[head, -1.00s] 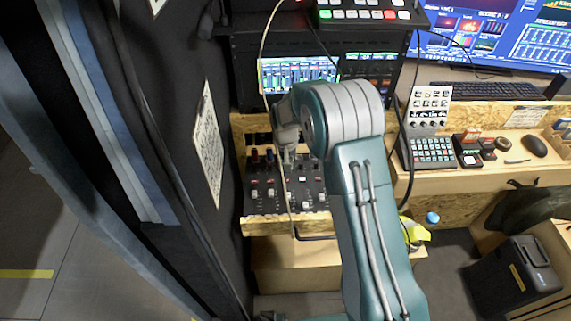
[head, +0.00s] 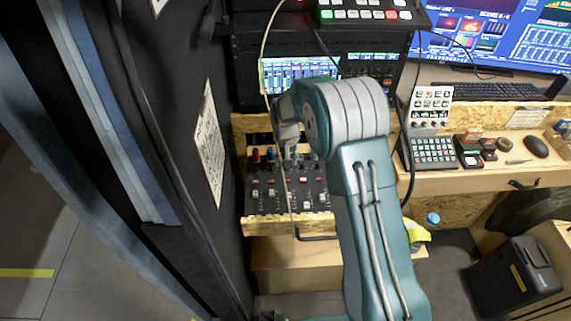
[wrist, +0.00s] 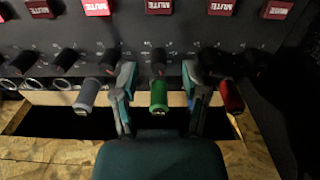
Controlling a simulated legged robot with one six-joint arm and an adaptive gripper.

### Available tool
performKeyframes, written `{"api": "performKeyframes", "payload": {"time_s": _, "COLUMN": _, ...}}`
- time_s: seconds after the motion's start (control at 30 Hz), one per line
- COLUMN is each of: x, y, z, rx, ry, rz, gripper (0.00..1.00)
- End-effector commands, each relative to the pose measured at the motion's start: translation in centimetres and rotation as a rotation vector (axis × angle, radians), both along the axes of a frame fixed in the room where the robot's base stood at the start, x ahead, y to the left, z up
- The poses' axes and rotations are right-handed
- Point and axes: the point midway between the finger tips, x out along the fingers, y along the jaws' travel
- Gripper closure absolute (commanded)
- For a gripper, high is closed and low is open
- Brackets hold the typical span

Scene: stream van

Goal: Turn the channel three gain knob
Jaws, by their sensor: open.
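In the wrist view a green knob (wrist: 159,96) sticks out from the mixer panel. It is third from the red end of its row, in line with a channel three gain knob; its printed label is too small to read. My gripper (wrist: 160,103) is open, with one finger on each side of the green knob and visible gaps between. A grey knob (wrist: 88,96) is just outside the left finger, a red knob (wrist: 232,98) outside the right one. The right finger covers the spot between green and red. In the head view my wrist partly hides the mixer (head: 262,203).
Red mute buttons (wrist: 159,6) line the panel above the knobs. A wooden shelf edge (wrist: 60,98) lies below them. In the head view a cable hangs across the mixer, a dark wall with a notice (head: 208,145) stands close on the left, and a rack screen (head: 300,70) is behind.

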Motion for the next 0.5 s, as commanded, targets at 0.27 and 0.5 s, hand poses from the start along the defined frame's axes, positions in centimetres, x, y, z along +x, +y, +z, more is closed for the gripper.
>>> {"api": "performKeyframes", "payload": {"time_s": 0.27, "x": 0.2, "y": 0.1, "z": 6.0, "rx": 0.0, "ry": -0.006, "rz": 0.0, "gripper": 0.42}}
{"api": "performKeyframes", "payload": {"time_s": 0.5, "x": 0.2, "y": 0.2, "z": 9.5, "rx": -0.001, "ry": -0.002, "rz": 0.001, "gripper": 0.42}}
